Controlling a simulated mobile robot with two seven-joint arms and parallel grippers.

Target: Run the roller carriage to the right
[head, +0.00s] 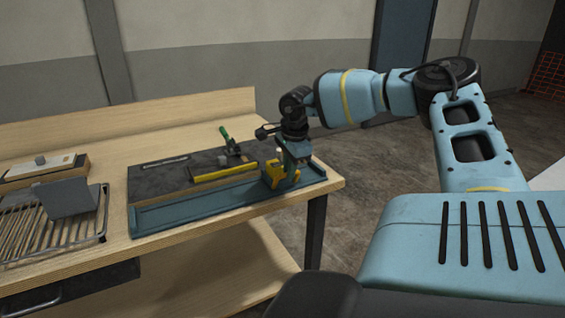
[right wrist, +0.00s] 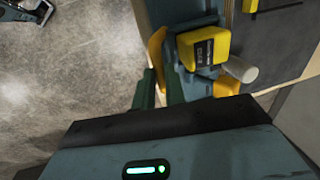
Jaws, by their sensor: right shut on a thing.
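The roller carriage (head: 274,177), yellow with dark parts, sits on the blue-grey rail (head: 195,208) near the rail's right end. In the right wrist view its yellow block (right wrist: 203,48) with a dark label shows, beside a pale cylinder (right wrist: 240,69). My right gripper (head: 289,168) reaches down at the carriage and is shut on it. Its green fingers (right wrist: 160,88) show at the carriage's side in the right wrist view, and the exact contact is partly hidden.
The rail runs along the front of a dark board (head: 150,182) on the wooden bench (head: 110,150). A yellow bar (head: 225,171) and a green-handled clamp (head: 227,137) are on the board. A wire rack (head: 95,236) stands at left. The bench ends just right of the rail.

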